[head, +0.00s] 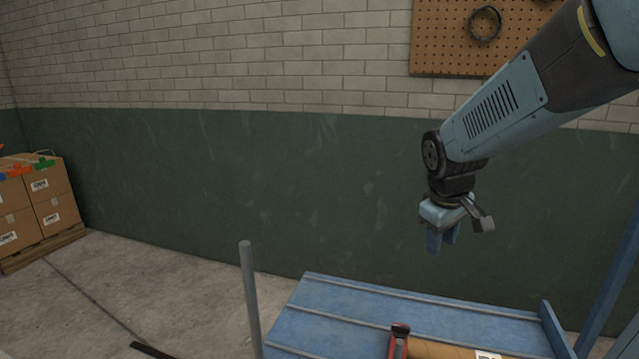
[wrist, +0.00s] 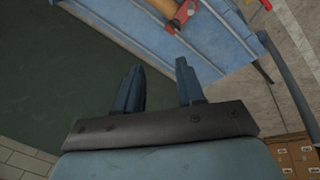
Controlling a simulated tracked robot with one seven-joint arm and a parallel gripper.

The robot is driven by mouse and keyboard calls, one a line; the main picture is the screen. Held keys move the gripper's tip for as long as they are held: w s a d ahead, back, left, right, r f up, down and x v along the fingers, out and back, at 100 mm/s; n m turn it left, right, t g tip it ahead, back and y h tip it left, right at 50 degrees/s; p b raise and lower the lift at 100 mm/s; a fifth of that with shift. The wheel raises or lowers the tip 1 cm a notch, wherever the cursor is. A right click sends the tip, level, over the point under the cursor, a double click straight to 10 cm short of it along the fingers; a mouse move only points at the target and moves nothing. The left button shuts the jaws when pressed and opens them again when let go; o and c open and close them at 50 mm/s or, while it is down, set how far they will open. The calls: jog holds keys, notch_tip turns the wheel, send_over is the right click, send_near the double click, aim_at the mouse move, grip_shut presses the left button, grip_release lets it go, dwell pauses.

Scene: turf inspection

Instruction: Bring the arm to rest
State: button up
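My gripper (head: 441,240) hangs from the end of my arm at the right of the head view, fingers pointing down, in front of the green lower wall. In the wrist view my gripper (wrist: 157,85) shows two blue fingers with a clear gap between them. The gap is empty, so it is open and holds nothing. In the head view it is above the blue ribbed table (head: 350,300) and apart from it.
A tan cylinder (head: 440,350) with a red-and-black part (head: 399,340) lies on the table. A grey post (head: 249,300) stands at the table's left. Cardboard boxes (head: 50,200) sit on a pallet at far left. A pegboard (head: 450,40) hangs above.

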jog(key=s+r+m+t+y, duration=0.1)
jog(key=s+r+m, duration=0.1)
jog(key=s, duration=0.5)
jog(key=s+a+r+m+t, duration=0.1)
jog(key=s+r+m, duration=0.2)
jog(key=s+r, duration=0.2)
jog(key=shift+s+m+y, duration=0.3)
jog(key=shift+s+y, duration=0.1)
jog(key=shift+s, duration=0.75)
jog(key=shift+r, duration=0.1)
